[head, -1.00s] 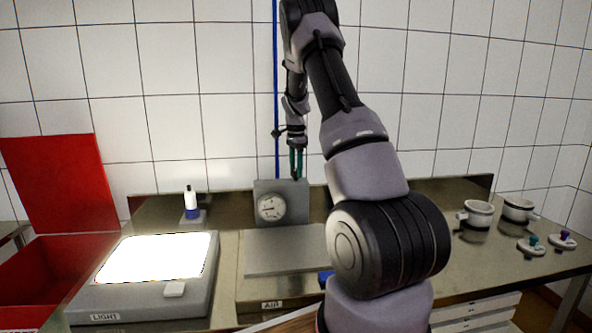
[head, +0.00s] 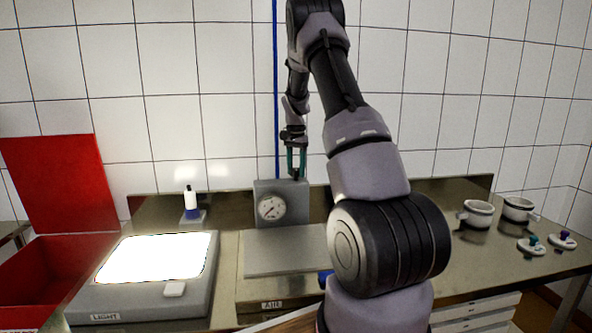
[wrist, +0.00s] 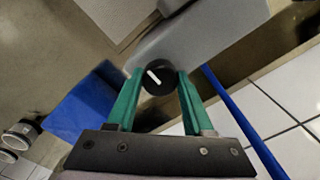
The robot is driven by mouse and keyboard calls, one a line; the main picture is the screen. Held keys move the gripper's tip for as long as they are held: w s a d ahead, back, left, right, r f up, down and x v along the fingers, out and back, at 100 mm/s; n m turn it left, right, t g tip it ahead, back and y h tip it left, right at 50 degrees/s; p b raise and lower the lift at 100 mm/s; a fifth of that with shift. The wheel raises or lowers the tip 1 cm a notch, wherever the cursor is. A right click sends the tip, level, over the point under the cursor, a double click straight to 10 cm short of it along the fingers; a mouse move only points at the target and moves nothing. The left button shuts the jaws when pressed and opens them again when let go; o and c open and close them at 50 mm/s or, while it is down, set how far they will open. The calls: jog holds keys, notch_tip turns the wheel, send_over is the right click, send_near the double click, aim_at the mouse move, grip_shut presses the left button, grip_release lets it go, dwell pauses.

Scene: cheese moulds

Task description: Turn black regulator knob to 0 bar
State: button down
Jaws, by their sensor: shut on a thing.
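The black regulator knob (wrist: 159,80) with a white pointer line sits on top of the grey regulator box (head: 291,190). My gripper (wrist: 159,76) points down from above, and its green fingers are shut on the knob from both sides. In the head view my gripper (head: 297,174) is at the box's top right, where the knob is mostly hidden by the fingers. The round white gauge (head: 270,208) is on the box's front. Its needle points to the lower left; the scale numbers are too small to read.
A flat grey plate (head: 285,250) lies in front of the box, above the AIR label (head: 271,306). A lit light box (head: 190,305) and a small bottle (head: 191,205) stand to the left. White moulds (head: 478,213) are at the right. A blue pipe (head: 276,90) runs up the tiled wall.

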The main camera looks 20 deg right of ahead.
aim_at(296, 169)
jog(key=shift+w, duration=0.1)
jog(key=shift+c, duration=1.4)
grip_release()
notch_tip(296, 169, up, 11)
